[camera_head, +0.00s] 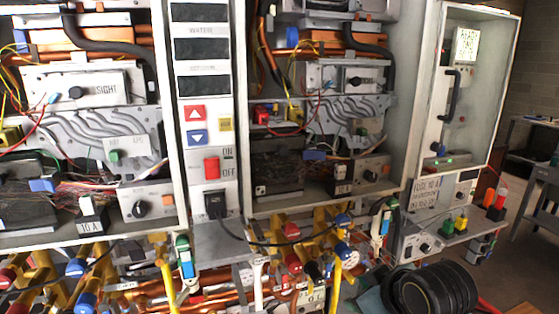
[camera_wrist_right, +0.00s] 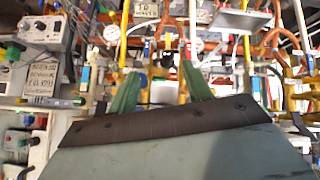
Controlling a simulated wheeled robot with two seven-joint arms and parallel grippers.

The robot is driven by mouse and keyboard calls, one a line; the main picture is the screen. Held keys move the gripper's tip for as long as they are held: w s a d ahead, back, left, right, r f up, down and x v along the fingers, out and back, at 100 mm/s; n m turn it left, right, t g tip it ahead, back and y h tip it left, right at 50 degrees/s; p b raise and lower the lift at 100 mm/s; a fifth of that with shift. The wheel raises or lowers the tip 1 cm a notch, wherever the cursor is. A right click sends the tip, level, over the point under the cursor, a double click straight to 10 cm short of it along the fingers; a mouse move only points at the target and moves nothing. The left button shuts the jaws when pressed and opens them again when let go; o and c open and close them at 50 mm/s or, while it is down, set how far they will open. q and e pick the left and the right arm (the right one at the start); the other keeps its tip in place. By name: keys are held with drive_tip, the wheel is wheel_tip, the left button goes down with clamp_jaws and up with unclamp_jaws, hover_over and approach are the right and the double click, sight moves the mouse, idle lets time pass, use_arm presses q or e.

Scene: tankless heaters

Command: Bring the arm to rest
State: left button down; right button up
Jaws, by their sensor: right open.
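My right gripper (camera_wrist_right: 160,86) shows in the right wrist view. Its two green fingers stand apart above a dark bracket with bolts, and nothing is visible between them. Yellow and copper pipes, valves and gauges lie behind the fingers. The distance to them cannot be told. In the head view, a black ribbed round part at the lower right looks like part of my right arm, and the right fingers cannot be made out there. My left gripper is in neither view.
Open heater cabinets (camera_head: 240,130) full of wiring fill the head view. A red switch (camera_head: 211,167) sits on the central panel. Valves and yellow pipes (camera_head: 334,285) run below.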

drive_tip(key=s+d+f+m+g+h, duration=0.1)
drive_tip(key=s+d+f+m+g, duration=0.15)
drive_tip(key=s+f, duration=0.85)
drive_tip(key=s+d+f+m+g+h, duration=0.1)
drive_tip(key=s+d+f+m+g, duration=0.35)
drive_tip(key=s, duration=1.05)
wheel_tip(320, 180, down, 32)
drive_tip(key=s+a+n+b, duration=0.1)
drive_tip(key=s+n+b, duration=0.15)
drive_tip(key=b, duration=0.35)
use_arm(q)
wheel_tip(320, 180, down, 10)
drive_tip(key=b, duration=0.4)
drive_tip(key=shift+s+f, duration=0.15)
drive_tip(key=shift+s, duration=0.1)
use_arm(e)
drive_tip(key=s+d+f, duration=0.2)
drive_tip(key=s+f, duration=1.3)
drive_tip(key=f, duration=0.4)
drive_tip(key=shift+s+d+f, duration=0.25)
drive_tip(key=shift+d+f, duration=0.05)
